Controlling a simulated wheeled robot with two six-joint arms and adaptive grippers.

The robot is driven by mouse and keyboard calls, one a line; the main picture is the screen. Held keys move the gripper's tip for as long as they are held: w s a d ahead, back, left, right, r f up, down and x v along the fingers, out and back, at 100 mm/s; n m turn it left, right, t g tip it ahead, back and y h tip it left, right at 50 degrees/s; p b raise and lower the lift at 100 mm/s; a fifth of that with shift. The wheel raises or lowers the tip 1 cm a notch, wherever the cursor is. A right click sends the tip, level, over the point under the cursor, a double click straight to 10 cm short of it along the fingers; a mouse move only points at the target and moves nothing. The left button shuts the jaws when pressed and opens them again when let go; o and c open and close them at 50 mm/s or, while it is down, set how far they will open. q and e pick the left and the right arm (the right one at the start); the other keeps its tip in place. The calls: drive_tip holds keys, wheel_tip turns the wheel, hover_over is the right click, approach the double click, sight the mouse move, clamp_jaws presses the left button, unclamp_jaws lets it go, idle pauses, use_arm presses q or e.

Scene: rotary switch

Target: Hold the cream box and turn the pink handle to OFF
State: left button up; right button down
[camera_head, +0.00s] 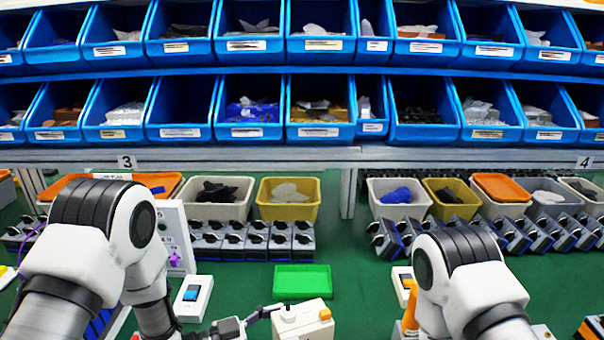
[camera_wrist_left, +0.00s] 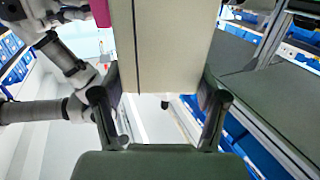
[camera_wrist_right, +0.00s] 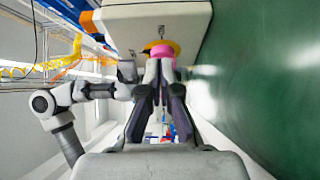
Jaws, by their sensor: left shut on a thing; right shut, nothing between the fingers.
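The cream box (camera_head: 300,318) is at the bottom centre of the head view, with an orange part on its right corner. In the left wrist view the box (camera_wrist_left: 165,45) fills the space between the fingers of my left gripper (camera_wrist_left: 161,85), which is shut on it. A pink patch (camera_wrist_left: 101,12) shows beside it. In the right wrist view the pink handle (camera_wrist_right: 160,51) sticks out from a yellow disc on the box (camera_wrist_right: 150,20). My right gripper (camera_wrist_right: 160,72) is shut and empty, its fingertips right at the handle; I cannot tell if they touch.
A green tray (camera_head: 302,281) lies behind the box on the green table. A white unit with a blue switch (camera_head: 192,296) stands to the left. An orange bottle-like object (camera_head: 410,305) is to the right. Bins and rows of dark switch blocks line the back.

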drive_tip(key=shift+s+d, duration=0.25)
drive_tip(key=shift+s, duration=0.35)
drive_tip(key=shift+s+d, duration=0.25)
drive_tip(key=shift+s, duration=0.4)
drive_tip(key=shift+s+d, duration=0.25)
drive_tip(key=shift+s, duration=0.35)
drive_tip(key=shift+s+d+f, duration=0.3)
drive_tip(key=shift+d+f, duration=0.05)
drive_tip(key=shift+w+a, duration=0.4)
drive_tip(key=shift+w, duration=0.7)
drive_tip(key=shift+w+a, duration=0.45)
drive_tip(key=shift+w, duration=0.6)
drive_tip(key=shift+w+a, duration=0.4)
drive_tip(key=shift+w, duration=0.7)
drive_tip(key=shift+s+a, duration=0.25)
drive_tip(key=shift+a, duration=0.3)
drive_tip(key=shift+r, duration=0.35)
drive_tip(key=shift+d, duration=0.1)
drive_tip(key=shift+w+d, duration=0.15)
drive_tip(key=shift+d, duration=0.15)
drive_tip(key=shift+s+d, duration=0.35)
drive_tip(key=shift+s, duration=0.6)
drive_tip(key=shift+s+d, duration=0.35)
drive_tip(key=shift+s, duration=0.55)
drive_tip(key=shift+s+d, duration=0.35)
drive_tip(key=shift+s, duration=0.6)
